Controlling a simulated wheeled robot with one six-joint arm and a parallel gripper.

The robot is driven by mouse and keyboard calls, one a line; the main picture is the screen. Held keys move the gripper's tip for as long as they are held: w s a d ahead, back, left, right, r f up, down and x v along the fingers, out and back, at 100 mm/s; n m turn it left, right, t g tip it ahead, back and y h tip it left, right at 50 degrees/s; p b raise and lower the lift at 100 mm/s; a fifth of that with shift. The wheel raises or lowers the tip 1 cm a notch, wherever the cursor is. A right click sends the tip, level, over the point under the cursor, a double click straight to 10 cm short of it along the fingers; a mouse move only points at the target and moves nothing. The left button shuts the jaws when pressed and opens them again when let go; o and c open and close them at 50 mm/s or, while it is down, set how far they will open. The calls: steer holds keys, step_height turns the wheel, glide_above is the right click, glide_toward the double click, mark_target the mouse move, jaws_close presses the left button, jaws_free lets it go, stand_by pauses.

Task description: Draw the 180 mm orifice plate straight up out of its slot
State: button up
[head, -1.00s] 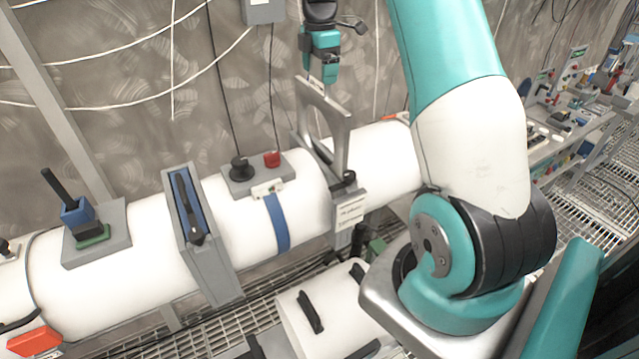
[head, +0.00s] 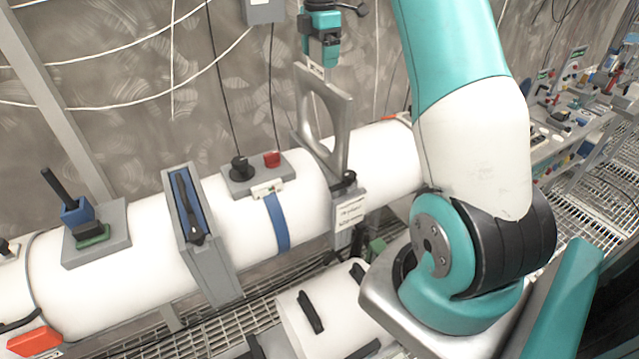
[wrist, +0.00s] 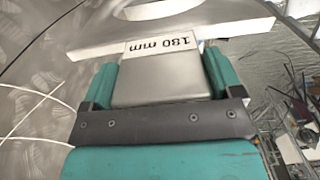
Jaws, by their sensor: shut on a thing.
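The 180 mm orifice plate (head: 341,112) is a grey metal plate with a large round hole. It stands upright above the white pipe, with its lower part at the slot holder (head: 347,193). I cannot tell whether its bottom edge is still inside the slot. My gripper (head: 318,66) is above the plate and shut on its top tab. In the wrist view, the teal fingers of my gripper (wrist: 160,80) sit either side of the tab, and the label "180 mm" (wrist: 160,46) on the plate reads upside down.
The white pipe (head: 120,270) runs across the view. A grey box with a blue insert (head: 205,235), a panel with black and red knobs (head: 258,175) and a blue strap (head: 277,222) are left of the plate. A workbench (head: 560,140) stands at right. The space above the pipe looks clear.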

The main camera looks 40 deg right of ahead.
steer(key=shift+r, duration=2.7)
